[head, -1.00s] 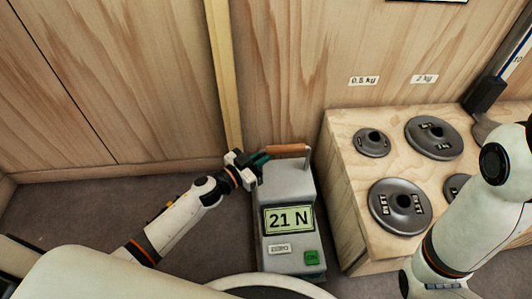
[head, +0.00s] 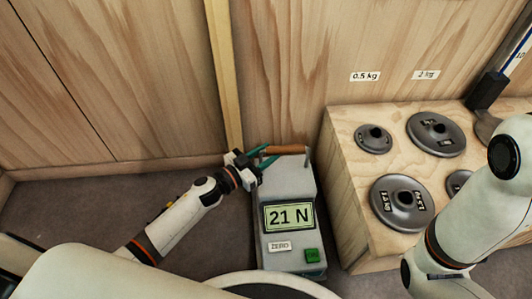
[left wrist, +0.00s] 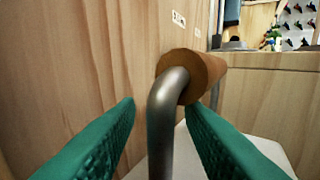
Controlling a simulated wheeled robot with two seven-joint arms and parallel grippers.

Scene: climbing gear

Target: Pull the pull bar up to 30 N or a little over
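The pull bar (head: 287,150) is a brown wooden grip on a bent metal rod at the top of a grey force gauge (head: 289,178). The gauge's display (head: 289,216) reads 21 N. My left gripper (head: 266,155) is at the bar's left end with its green fingers spread. In the left wrist view, the wooden grip (left wrist: 207,70) and its metal rod (left wrist: 168,115) stand between the open fingers (left wrist: 161,106). The left finger is clear of the bar; the right finger is close to it, and I cannot tell whether they touch. My right gripper is out of view.
Below the display are a ZERO button (head: 279,246) and a green button (head: 312,256). A wooden block (head: 345,185) with several grey weights (head: 402,203) stands right of the gauge. A wooden wall (head: 290,70) rises close behind. Grey floor (head: 70,205) is open at left.

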